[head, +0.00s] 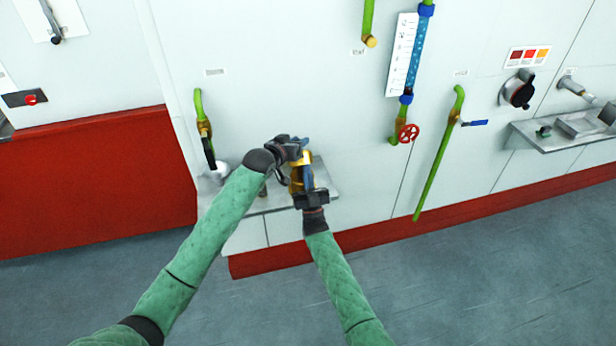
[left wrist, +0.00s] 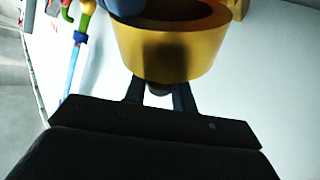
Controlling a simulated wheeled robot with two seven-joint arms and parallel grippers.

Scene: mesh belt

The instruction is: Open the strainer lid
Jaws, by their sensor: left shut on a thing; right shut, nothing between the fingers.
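The strainer (head: 298,180) is a brass-coloured and blue fitting above the small grey shelf, largely covered by my grippers. In the left wrist view a round brass part (left wrist: 175,55) with a dark opening fills the top middle, with a blue part (left wrist: 122,5) beside it. My left gripper (head: 300,148) is at the strainer's top, shut on a small dark piece beside the brass part, seemingly the lid's grip. The lid's exact angle is hidden. My right gripper (head: 308,188) is shut and empty, close against the lower blue side; whether it touches is unclear.
The grey shelf (head: 265,203) sticks out from the white wall below the strainer. A green pipe with a black-handled valve (head: 207,145) is to the left. A red wheel valve (head: 408,133) and a blue-handled valve (head: 474,123) are to the right. The floor in front is clear.

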